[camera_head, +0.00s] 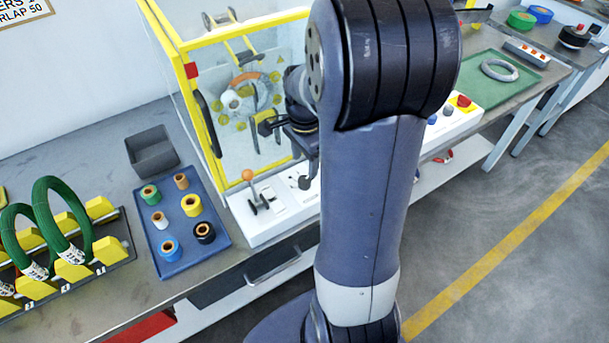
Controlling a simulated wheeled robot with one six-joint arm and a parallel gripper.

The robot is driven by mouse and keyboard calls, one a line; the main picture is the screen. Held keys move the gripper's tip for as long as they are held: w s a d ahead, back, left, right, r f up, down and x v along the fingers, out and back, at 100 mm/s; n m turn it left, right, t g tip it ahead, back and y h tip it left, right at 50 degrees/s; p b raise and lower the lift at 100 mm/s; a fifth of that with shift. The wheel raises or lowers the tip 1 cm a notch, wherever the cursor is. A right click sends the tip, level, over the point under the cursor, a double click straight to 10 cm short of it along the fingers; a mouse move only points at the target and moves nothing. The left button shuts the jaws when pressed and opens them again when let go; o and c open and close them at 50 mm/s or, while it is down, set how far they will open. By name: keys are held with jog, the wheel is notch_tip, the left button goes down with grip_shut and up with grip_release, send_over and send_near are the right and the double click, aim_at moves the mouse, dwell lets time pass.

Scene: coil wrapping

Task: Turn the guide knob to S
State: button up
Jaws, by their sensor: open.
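A small dark knob (304,182) sits on the white control panel (243,232) at the front of the yellow-framed machine. It is partly under my wrist, and I cannot tell whether it is the guide knob. Its markings and pointer direction are too small to read. My gripper (268,126) is open and empty, in front of the machine's clear guard and above the panel, apart from the knob. My own arm hides the middle of the panel and part of the gripper.
A lever with an orange ball (247,175) stands on the panel left of the knob. A red button (464,100) sits on the panel's right part. The yellow frame (190,115) stands close to my gripper. A blue tray (217,243) holds several tape rolls; a grey bin (153,154) stands behind.

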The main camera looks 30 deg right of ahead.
aim_at(305, 179)
notch_tip(305, 179, down, 7)
jog(key=shift+w+r, duration=0.1)
jog(key=shift+c, duration=0.5)
jog(key=c, duration=0.9)
